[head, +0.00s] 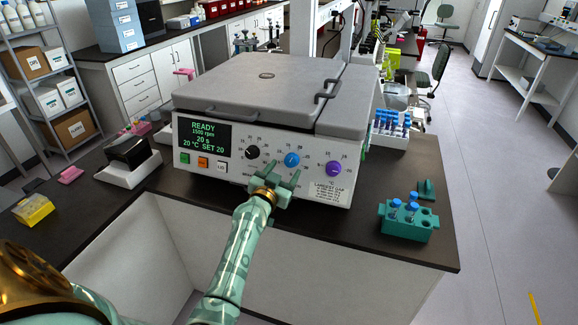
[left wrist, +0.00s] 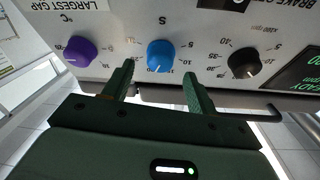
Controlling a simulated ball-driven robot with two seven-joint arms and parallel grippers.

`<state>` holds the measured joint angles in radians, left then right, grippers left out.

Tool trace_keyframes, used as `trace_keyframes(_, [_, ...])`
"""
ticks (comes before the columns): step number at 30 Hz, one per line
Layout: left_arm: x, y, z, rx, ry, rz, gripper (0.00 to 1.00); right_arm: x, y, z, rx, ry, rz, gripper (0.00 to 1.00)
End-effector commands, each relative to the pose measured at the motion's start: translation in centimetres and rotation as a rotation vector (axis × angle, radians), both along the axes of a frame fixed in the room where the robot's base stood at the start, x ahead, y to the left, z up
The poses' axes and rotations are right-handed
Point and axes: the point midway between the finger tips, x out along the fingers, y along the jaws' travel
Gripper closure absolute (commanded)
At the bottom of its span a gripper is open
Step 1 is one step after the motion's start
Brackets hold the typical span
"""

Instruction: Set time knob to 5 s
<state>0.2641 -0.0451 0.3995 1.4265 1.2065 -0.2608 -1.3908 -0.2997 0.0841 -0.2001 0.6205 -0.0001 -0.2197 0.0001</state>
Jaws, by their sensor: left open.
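The cell processor (head: 262,120) stands on the dark bench. Its green display (head: 203,134) reads READY, 1500 rpm, 20 s, 20 °C SET 20. The time knob (head: 291,160) is blue and sits between a black knob (head: 252,152) and a purple knob (head: 333,168). In the left wrist view, which is upside down, the blue knob (left wrist: 160,53) is marked S. My left gripper (head: 283,172) is open and empty just in front of and below the blue knob. Its fingertips (left wrist: 158,72) point at the panel, one toward each side of the knob, apart from it. My right gripper is not in view.
A teal rack (head: 408,222) with blue-capped tubes stands at the bench's right end. A white tube rack (head: 390,128) is behind it. A black and white device (head: 129,160) and a yellow box (head: 33,210) are at left. Bench in front of the processor is clear.

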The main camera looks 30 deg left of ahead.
Motion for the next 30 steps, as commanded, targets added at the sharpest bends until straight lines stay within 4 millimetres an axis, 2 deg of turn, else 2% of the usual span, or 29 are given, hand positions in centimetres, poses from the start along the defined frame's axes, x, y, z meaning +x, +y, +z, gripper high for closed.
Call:
trace_keyframes(3, [2.2, 0.4, -0.2, -0.002, 0.0, 0.0, 0.43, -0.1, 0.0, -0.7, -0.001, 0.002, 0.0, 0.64])
trace_keyframes(7, [3.5, 0.6, -0.1, 0.0, 0.001, 0.0, 0.43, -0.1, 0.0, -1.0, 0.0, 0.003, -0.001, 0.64])
trace_keyframes(17, [4.0, 0.7, 0.0, 0.0, 0.001, 0.0, 0.43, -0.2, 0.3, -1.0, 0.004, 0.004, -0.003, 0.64])
trace_keyframes(18, [4.0, 0.7, 0.0, 0.0, 0.001, 0.0, 0.45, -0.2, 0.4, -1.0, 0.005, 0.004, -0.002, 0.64])
trace_keyframes(21, [4.0, 0.7, 0.0, 0.0, 0.001, 0.0, 0.73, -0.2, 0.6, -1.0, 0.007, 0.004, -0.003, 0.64])
trace_keyframes(23, [4.0, 0.7, 0.0, 0.0, 0.001, 0.0, 0.88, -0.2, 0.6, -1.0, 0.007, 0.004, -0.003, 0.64])
trace_keyframes(30, [4.0, 0.7, -0.1, -0.009, -0.001, 0.002, 0.87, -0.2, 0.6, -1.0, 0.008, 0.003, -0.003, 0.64])
